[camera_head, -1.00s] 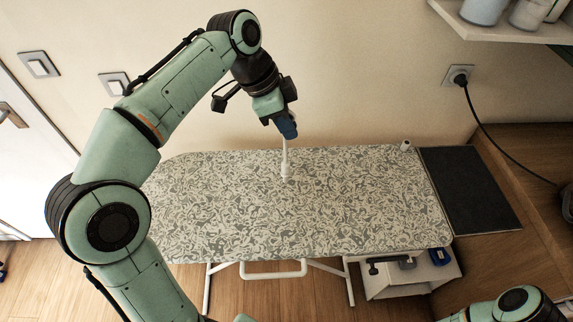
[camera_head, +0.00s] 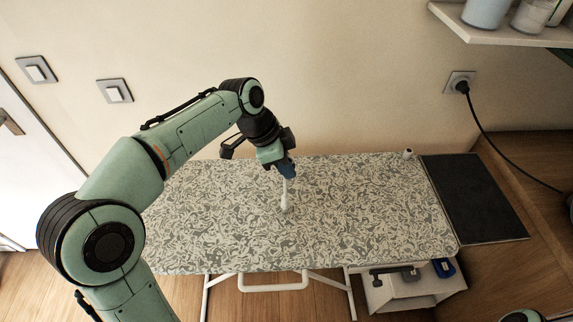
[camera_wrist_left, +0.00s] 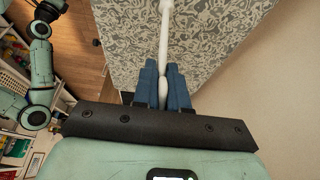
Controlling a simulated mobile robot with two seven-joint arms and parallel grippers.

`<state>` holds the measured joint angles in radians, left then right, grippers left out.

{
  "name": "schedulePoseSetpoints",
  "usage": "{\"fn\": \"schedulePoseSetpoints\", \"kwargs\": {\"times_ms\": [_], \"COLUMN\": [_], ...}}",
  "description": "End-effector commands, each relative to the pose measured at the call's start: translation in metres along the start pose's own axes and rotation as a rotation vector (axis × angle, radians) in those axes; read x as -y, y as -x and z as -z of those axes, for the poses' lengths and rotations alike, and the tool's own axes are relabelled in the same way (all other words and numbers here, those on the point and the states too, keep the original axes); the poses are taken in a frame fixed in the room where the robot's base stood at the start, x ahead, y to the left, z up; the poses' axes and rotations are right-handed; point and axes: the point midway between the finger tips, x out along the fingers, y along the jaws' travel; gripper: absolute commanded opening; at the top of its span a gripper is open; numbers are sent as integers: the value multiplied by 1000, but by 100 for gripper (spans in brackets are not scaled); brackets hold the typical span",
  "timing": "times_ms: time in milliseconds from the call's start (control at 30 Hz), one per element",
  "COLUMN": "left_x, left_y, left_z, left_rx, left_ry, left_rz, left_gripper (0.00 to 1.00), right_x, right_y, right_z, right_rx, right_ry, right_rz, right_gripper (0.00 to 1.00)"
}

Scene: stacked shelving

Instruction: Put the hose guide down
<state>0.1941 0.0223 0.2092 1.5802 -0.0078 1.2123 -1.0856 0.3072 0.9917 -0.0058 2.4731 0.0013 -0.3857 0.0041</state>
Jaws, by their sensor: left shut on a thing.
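The hose guide (camera_head: 285,195) is a thin white rod with a slightly thicker lower end. It hangs about upright from my left gripper (camera_head: 287,171), its lower end over the middle of the patterned ironing board (camera_head: 360,205). I cannot tell whether that end touches the board. In the left wrist view the left gripper (camera_wrist_left: 162,88) has its two blue fingers shut on the hose guide (camera_wrist_left: 164,40), which runs away from them toward the board (camera_wrist_left: 215,30). Of my right arm only a small piece shows at the bottom right of the head view; its gripper is out of view.
A small white fitting (camera_head: 408,153) stands at the board's far right corner. A dark panel (camera_head: 475,197) lies right of the board. A white shelf (camera_head: 500,31) with containers is at the upper right. A black cord (camera_head: 500,145) runs from a wall socket. Most of the board top is bare.

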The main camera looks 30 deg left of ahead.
Motion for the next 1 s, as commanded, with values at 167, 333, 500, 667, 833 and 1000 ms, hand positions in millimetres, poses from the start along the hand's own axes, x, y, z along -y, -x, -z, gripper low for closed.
{"fn": "schedulePoseSetpoints", "kwargs": {"times_ms": [167,333,500,667,833,1000], "left_x": [0,0,0,1,1,1], "left_y": [-4,-3,-2,10,43,81], "left_z": [-2,-1,-1,1,2,2], "left_rx": [0,0,0,-1,-2,-2], "left_ry": [0,0,-1,0,-1,-2], "left_rz": [-1,0,0,4,6,5], "left_gripper": [19,38,38,38,38,38], "right_x": [-2,-1,-1,1,5,9], "right_y": [-3,-3,-2,2,9,17], "right_z": [-2,-1,-1,1,4,9], "right_rx": [2,2,2,-1,-6,-13], "right_ry": [-1,-1,-1,1,2,5], "right_rz": [-1,-1,-1,1,2,5], "right_gripper": [43,43,43,43,43,43]}}
